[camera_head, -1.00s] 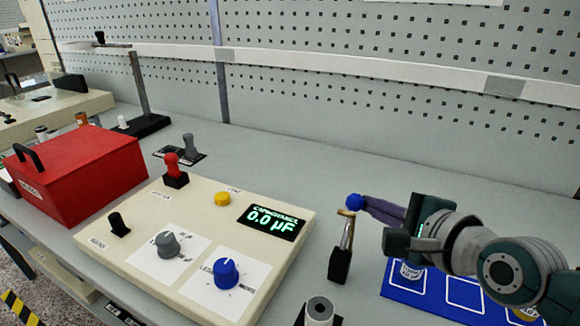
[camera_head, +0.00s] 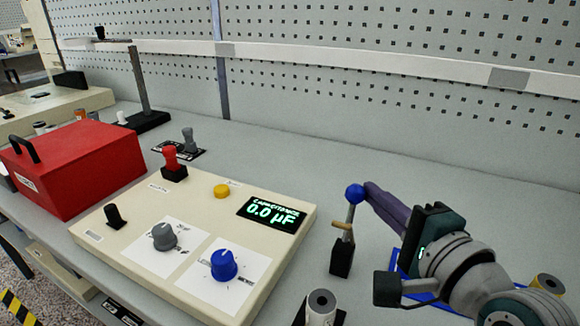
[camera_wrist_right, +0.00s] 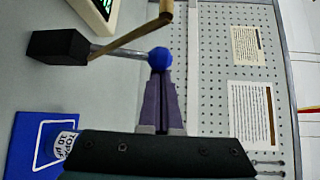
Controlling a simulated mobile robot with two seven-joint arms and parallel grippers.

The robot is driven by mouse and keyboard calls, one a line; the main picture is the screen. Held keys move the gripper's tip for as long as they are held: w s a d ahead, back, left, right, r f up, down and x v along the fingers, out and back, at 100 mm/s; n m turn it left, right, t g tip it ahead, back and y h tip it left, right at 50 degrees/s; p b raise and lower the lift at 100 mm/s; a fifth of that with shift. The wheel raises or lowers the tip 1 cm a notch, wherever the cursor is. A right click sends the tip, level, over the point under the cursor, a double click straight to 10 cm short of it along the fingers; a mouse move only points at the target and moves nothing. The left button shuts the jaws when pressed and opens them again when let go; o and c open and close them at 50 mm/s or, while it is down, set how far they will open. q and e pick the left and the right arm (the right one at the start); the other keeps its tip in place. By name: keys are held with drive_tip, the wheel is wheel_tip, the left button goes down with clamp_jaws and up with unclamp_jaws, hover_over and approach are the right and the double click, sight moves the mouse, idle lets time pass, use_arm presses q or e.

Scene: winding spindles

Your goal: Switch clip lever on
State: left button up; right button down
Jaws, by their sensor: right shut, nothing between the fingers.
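The clip lever is a blue ball (camera_head: 354,194) on a thin metal rod that rises from a small black base (camera_head: 341,258). A brass bar (camera_head: 342,226) crosses the rod partway up. My right gripper (camera_head: 367,190) has its purple fingers shut and empty, with the tips at the right side of the ball. In the right wrist view the fingertips (camera_wrist_right: 160,76) meet or nearly meet the blue ball (camera_wrist_right: 161,58); actual contact is hard to tell. The black base (camera_wrist_right: 60,47) and brass bar (camera_wrist_right: 130,35) also show there. My left gripper is out of view.
A cream capacitance meter (camera_head: 150,262) with knobs and a lit display (camera_head: 271,212) stands left of the lever. A blue mat (camera_wrist_right: 28,150) lies beside it, partly under my right arm. A spool (camera_head: 321,303) stands in front. Bench behind the lever is clear.

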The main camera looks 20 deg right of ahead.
sight(357, 196)
drive_tip(key=a+n+t+b, duration=0.1)
drive_tip(key=b, duration=0.1)
drive_tip(key=s+a+n+t+b, duration=0.1)
drive_tip(key=b, duration=0.1)
drive_tip(key=s+a+n+t+b, duration=0.1)
drive_tip(key=n+t+b, duration=0.1)
drive_tip(key=shift+s+f+b, duration=0.25)
drive_tip(key=shift+b, duration=0.05)
drive_tip(key=shift+s+a+f+n+t+y+b, duration=0.15)
drive_tip(key=shift+s+a+n+t+b, duration=0.2)
drive_tip(key=shift+s+a+n+b, duration=0.2)
drive_tip(key=shift+s+a+f+n+t+y+b, duration=0.15)
drive_tip(key=shift+s+a+n+t+b, duration=0.25)
drive_tip(key=shift+a+n+b, duration=0.2)
drive_tip(key=b+v, duration=0.1)
drive_tip(key=v, duration=0.8)
drive_tip(key=shift+b, duration=0.3)
drive_tip(key=shift+s+f, duration=0.1)
drive_tip(key=shift+s, duration=0.4)
